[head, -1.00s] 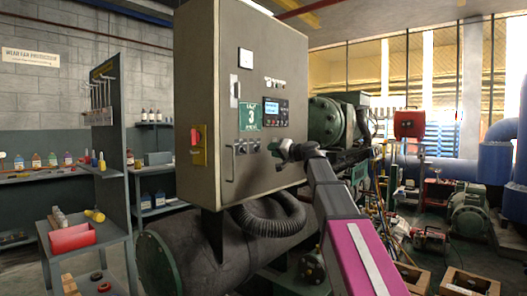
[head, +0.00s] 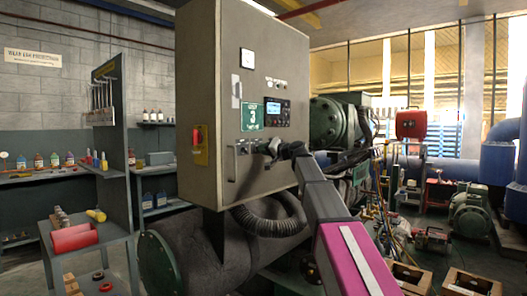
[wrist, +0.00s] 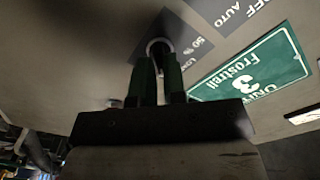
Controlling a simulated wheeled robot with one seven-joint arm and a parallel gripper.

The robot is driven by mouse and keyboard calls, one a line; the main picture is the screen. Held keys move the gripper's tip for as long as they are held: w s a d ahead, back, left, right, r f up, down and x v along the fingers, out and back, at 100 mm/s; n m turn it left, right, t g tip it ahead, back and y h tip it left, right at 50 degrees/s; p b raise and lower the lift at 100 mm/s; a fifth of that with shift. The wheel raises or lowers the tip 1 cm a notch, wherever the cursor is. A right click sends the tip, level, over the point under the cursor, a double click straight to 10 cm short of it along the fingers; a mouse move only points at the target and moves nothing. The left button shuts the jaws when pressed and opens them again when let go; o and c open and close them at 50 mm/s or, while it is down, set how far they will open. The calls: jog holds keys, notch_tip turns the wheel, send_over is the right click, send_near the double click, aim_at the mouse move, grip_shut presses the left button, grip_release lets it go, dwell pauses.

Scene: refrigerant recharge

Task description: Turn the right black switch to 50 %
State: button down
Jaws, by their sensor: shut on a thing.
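The grey control cabinet (head: 222,100) fills the middle of the head view. A row of small black switches (head: 243,148) sits low on its door, and my gripper (head: 274,149) is at the right end of that row, hiding the right switch there. In the wrist view, the two dark green fingers of my gripper (wrist: 159,66) reach to the panel, shut on the right black switch (wrist: 158,44). Only its rounded end shows between the fingertips. A dark label marked 50 % lies beside it. Its exact pointer angle cannot be told.
The green Unit 3 sign (head: 252,117) and the display (head: 278,113) are just above the switches. A black corrugated hose (head: 270,218) hangs below the cabinet.

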jog(key=n, duration=0.4)
dwell(0.3)
jog(key=n, duration=0.4)
jog(key=shift+n, duration=0.4)
jog(key=n, duration=0.4)
jog(key=shift+n, duration=0.3)
